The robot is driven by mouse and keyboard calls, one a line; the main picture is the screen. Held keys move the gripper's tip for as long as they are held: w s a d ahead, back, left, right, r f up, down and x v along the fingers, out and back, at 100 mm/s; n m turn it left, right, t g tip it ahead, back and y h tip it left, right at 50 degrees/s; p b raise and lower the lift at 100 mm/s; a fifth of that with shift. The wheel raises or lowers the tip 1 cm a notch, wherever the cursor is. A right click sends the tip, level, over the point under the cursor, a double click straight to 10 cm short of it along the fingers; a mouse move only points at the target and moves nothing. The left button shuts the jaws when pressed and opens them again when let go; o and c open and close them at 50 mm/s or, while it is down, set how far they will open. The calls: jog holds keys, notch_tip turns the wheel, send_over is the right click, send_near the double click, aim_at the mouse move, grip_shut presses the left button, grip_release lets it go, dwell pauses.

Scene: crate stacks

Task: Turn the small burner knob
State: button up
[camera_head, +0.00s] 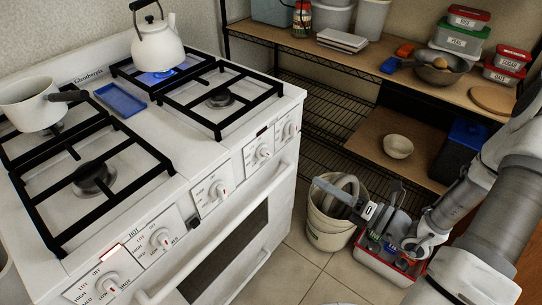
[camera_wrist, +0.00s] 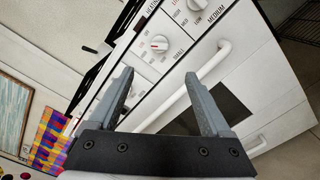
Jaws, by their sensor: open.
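In the wrist view, a white knob with a red mark (camera_wrist: 159,42) sits on the stove's front panel beside the printed word SMALL. A second knob (camera_wrist: 195,4), at the top edge, is by the word MEDIUM. My gripper (camera_wrist: 158,78) is open and empty, its two grey fingers pointing toward the panel, with the SMALL knob beyond the fingertips and not touched. In the head view, my gripper (camera_head: 358,188) hangs in front and to the right of the white stove (camera_head: 225,150).
The oven handle (camera_wrist: 190,92) juts out below the knobs. A white kettle (camera_head: 157,45) stands over a blue flame, and a saucepan (camera_head: 30,105) is at left. A bucket (camera_head: 328,222) and a red-rimmed bin (camera_head: 372,268) are on the floor. Wooden shelves (camera_head: 375,140) stand behind.

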aim_at(269, 156)
jog(key=b+x, duration=0.2)
jog(key=x, duration=1.4)
jog(key=shift+w+a+b, duration=0.25)
jog(key=shift+a+b, duration=0.05)
jog(key=shift+a, duration=0.05)
grip_shut()
jog(key=shift+n, duration=0.4)
jog(key=n, duration=0.2)
jog(key=shift+n+p, duration=0.3)
jog(key=shift+n, duration=1.6)
